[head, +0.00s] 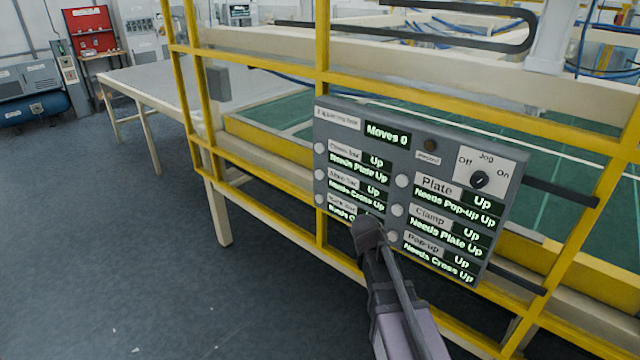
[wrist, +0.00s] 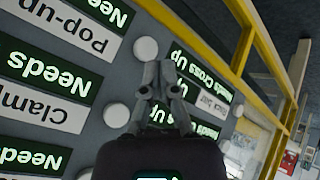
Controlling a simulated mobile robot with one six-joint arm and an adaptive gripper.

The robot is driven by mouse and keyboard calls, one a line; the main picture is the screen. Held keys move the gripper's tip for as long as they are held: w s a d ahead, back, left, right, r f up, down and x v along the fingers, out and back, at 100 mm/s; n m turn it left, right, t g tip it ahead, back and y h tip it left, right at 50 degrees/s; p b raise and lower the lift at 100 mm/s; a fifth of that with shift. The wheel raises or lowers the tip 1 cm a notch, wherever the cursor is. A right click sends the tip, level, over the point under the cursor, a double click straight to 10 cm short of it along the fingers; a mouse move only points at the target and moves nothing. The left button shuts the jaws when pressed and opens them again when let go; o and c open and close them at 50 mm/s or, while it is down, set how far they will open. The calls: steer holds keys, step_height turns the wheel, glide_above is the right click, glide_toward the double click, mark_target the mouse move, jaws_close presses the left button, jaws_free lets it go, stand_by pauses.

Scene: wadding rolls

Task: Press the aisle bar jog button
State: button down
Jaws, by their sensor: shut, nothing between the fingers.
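A grey control panel (head: 380,150) hangs on the yellow frame. Its left column has round white buttons, each beside a bar label. The middle one, the aisle bar button (head: 320,175), sits by a small label reading roughly "Aisle bar", with "Up" and "Needs Cross Up" displays. My gripper (head: 368,228) is shut and empty, in front of the panel's lower middle and covering part of the lowest left row. In the wrist view its fingertips (wrist: 160,78) are close to the pop-up button (wrist: 146,49); whether they touch the panel cannot be told.
The right column has Plate, Clamp and Pop-up buttons, including the clamp button (head: 397,209). A jog knob (head: 480,180) with Off and On marks is at upper right. Yellow rails (head: 322,60) surround the panel. Open floor (head: 110,230) lies to the left, beside a long table (head: 150,78).

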steer(key=w+a+r+n+t+b, duration=0.1)
steer(key=w+a+n+t+b, duration=0.15)
steer(key=w+a, duration=0.45)
steer(key=n+t+y+b, duration=0.4)
steer(key=n+t+y, duration=0.3)
steer(key=n, duration=0.1)
glide_toward(319, 175)
steer(key=a+f, duration=0.1)
steer(key=a, duration=0.8)
steer(key=shift+f+m, duration=0.2)
steer(key=shift+m, duration=0.05)
steer(key=shift+w+d, duration=0.1)
steer(key=w+d, duration=0.5)
steer(key=w, duration=0.1)
steer(key=shift+w, duration=0.35)
steer(key=shift+w+d, duration=0.2)
steer(key=shift+w+d, duration=0.15)
steer(key=shift+w, duration=0.05)
